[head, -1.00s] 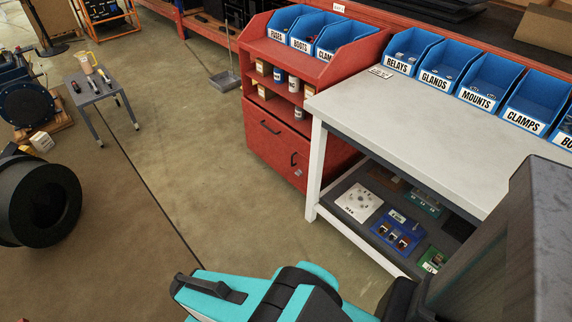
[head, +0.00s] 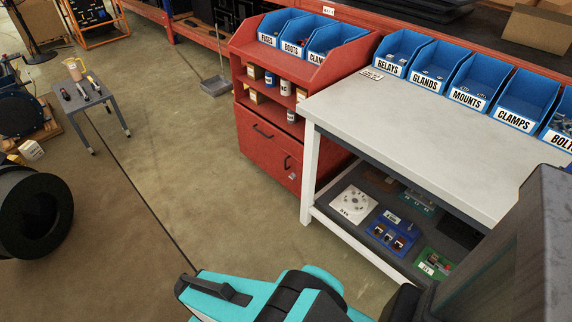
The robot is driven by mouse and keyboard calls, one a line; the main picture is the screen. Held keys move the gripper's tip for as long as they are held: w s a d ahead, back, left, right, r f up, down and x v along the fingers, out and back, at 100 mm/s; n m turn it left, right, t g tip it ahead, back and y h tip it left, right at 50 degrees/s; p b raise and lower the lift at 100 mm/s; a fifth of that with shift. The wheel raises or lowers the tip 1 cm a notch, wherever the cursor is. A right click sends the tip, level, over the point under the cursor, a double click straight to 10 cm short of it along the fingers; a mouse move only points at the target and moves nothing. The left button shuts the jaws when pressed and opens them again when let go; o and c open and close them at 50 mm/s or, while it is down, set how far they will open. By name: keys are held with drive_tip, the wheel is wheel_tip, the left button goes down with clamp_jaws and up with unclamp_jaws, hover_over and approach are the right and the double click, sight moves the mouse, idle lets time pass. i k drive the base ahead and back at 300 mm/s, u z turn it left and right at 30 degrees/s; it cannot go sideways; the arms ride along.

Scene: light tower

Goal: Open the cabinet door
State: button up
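The red cabinet (head: 268,165) stands in the middle, left of the workbench. Its front has a drawer with a dark horizontal handle (head: 263,132) above a lower door. The door has a short dark upright handle (head: 287,163) near its right edge, with a small light fitting just below. Door and drawer look shut. My teal and black arm end (head: 235,298) is at the bottom edge, well in front of the cabinet and touching nothing I can see.
The white-topped workbench (head: 420,130) stands close at the cabinet's right, its lower shelf holding trays. A small grey table (head: 92,101) with tools and a black tyre-like ring (head: 34,215) are at left. The floor before the cabinet is clear.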

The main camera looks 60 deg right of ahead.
sight(270, 156)
drive_tip(key=i, duration=0.9)
